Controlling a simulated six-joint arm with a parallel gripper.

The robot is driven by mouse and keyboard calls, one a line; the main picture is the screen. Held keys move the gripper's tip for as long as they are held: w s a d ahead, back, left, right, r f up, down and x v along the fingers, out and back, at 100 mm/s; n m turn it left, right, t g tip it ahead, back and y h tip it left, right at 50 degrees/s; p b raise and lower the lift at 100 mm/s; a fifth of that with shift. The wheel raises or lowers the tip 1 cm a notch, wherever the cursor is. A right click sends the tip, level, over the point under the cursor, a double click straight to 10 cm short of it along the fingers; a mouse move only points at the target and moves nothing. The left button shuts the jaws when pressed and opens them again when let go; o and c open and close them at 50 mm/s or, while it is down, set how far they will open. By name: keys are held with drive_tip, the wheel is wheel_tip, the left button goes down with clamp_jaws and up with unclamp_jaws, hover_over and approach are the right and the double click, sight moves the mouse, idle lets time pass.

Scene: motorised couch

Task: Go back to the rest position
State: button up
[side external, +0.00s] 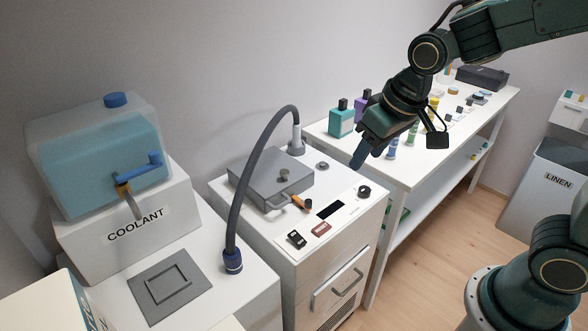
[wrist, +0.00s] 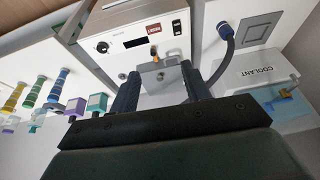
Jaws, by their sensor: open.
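My gripper (side external: 359,157) hangs in the air over the gap between the white machine cabinet (side external: 309,262) and the long white table, fingers pointing down. It is open. In the wrist view my gripper (wrist: 158,80) shows its two dark fingers apart, with nothing between them. The cabinet's grey lid (wrist: 157,77) shows beyond and between the fingers, apart from them. My arm reaches in from the upper right in the side view.
A teal bottle (side external: 341,122) and other small bottles stand on the white table (side external: 485,117) near my gripper. A grey hose (side external: 240,180) arches over the cabinet. A coolant tank (side external: 100,160) stands left. A linen bin (side external: 550,190) is at right. Open floor lies between.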

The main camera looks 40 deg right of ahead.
drive_tip(key=s+d+r, duration=0.2)
drive_tip(key=s, duration=0.5)
drive_tip(key=s+d+r+t, duration=0.1)
drive_tip(key=s+d+r, duration=0.1)
drive_tip(key=s, duration=0.5)
drive_tip(key=shift+s+r+t, duration=0.3)
drive_tip(key=shift+r, duration=0.3)
